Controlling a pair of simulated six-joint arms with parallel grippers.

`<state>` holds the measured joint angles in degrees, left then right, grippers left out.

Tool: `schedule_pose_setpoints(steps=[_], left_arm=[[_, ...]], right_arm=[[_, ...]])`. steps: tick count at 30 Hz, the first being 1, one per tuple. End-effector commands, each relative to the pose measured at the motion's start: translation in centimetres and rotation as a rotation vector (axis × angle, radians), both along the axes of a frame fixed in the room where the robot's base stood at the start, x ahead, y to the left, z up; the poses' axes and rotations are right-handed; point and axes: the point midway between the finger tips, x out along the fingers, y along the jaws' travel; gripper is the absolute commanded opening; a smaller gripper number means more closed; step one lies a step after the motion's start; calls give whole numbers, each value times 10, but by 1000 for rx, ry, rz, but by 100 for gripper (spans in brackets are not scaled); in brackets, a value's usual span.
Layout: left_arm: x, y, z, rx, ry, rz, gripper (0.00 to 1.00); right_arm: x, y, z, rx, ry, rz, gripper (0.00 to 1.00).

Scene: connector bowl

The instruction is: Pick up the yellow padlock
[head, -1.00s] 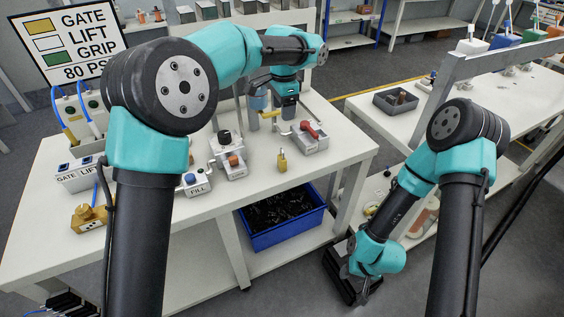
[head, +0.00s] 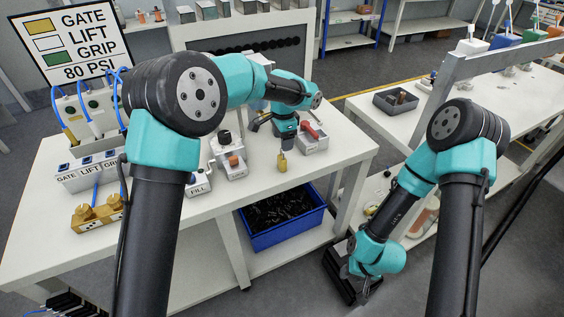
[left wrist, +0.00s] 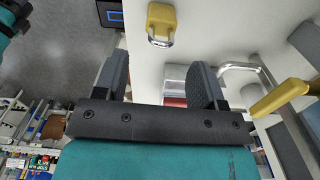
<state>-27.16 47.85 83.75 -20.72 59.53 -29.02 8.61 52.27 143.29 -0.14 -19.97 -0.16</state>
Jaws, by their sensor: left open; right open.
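The small yellow padlock (head: 282,163) stands on the white table near its front edge. In the left wrist view the padlock (left wrist: 161,20) lies just beyond the fingertips, its metal shackle towards them. My left gripper (head: 287,143) hangs right above and behind it in the head view. The left wrist view shows the two dark fingers (left wrist: 160,68) apart with nothing held between them. My right gripper (head: 352,283) is low at the right, beyond the table's front right corner; its fingers are hard to make out.
A grey fixture with a red handle (head: 312,138) stands close to the right of the padlock. A yellow lever (left wrist: 280,96) on a bent metal pipe is near the right finger. A blue bin (head: 285,237) sits below the table.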

Motion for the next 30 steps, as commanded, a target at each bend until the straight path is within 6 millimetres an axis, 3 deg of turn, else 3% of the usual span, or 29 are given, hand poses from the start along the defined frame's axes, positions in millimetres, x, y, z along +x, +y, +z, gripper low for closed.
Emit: schedule_pose_setpoints(steps=[7, 18, 30], left_arm=[[0, 1, -8, 1, 3, 0, 64], [0, 3, -50, 0, 1, 0, 64], [0, 3, -52, 0, 0, 0, 64]], right_arm=[[0, 0, 0, 0, 0, 0, 43], [0, 0, 0, 0, 0, 0, 43], [0, 0, 0, 0, 0, 0, 43]])
